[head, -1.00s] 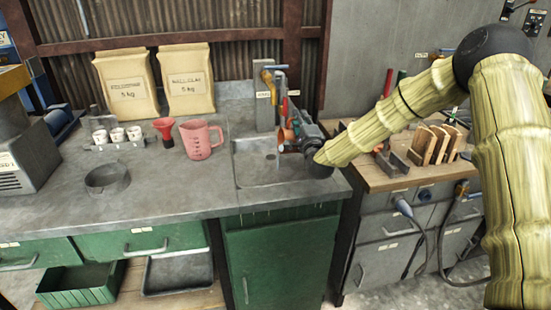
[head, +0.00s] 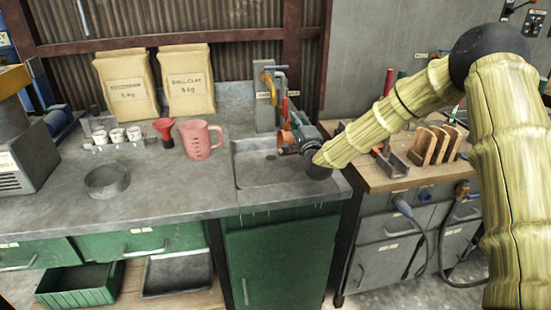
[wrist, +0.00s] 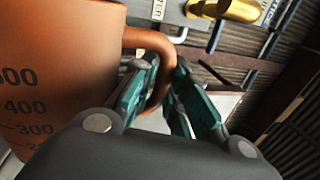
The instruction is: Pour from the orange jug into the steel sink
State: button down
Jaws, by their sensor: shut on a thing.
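The orange jug (wrist: 60,75) fills the left of the wrist view, with dark volume marks on its side. My gripper (wrist: 160,85) is shut on its curved handle (wrist: 152,42). The jug's printing is turned against the labels behind, so it appears tilted; its mouth and contents are hidden. In the head view a small orange part of the jug (head: 286,138) shows beside my gripper (head: 298,142), over the back right of the sink. The steel sink (head: 262,172) is a shallow basin set in the grey counter. No stream is visible.
A post with taps (head: 265,100) stands close behind the gripper. A pink jug (head: 201,142), a red funnel (head: 165,132), small cups (head: 117,136) and two paper bags (head: 187,85) stand left. A wooden bench (head: 400,165) with tools is right.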

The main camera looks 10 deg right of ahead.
jog(key=shift+a+n, duration=0.65)
jog(key=shift+n, duration=0.15)
dwell(0.6)
jog(key=d+m, duration=0.1)
jog(key=d+m+b, duration=0.2)
jog(key=m, duration=0.1)
jog(key=shift+d+r+h, duration=0.15)
jog(key=shift+r+h, duration=0.1)
jog(key=shift+h, duration=0.15)
jog(key=shift+d+r+m+h+b, duration=0.15)
jog(key=shift+d+r+m+b, duration=0.1)
jog(key=shift+d+m, duration=0.3)
jog(key=shift+d+r+m+h+b, duration=0.15)
jog(key=shift+d+m+b, duration=0.15)
jog(key=shift+m, duration=0.35)
jog(key=shift+d+f+m+h+b, duration=0.35)
jog(key=shift+d+m+h+b, duration=0.1)
jog(key=shift+m+b, duration=0.25)
jog(key=shift+d+f+m+g+b, duration=0.2)
jog(key=shift+d+m+g+b, duration=0.3)
jog(key=shift+m+b, duration=0.4)
jog(key=shift+d+m+h+b, duration=0.25)
jog(key=shift+d+m+b, duration=0.2)
jog(key=shift+m, duration=0.45)
jog(key=shift+w+d+m, duration=0.1)
jog(key=shift+d+m, duration=0.05)
jog(key=shift+m, duration=0.25)
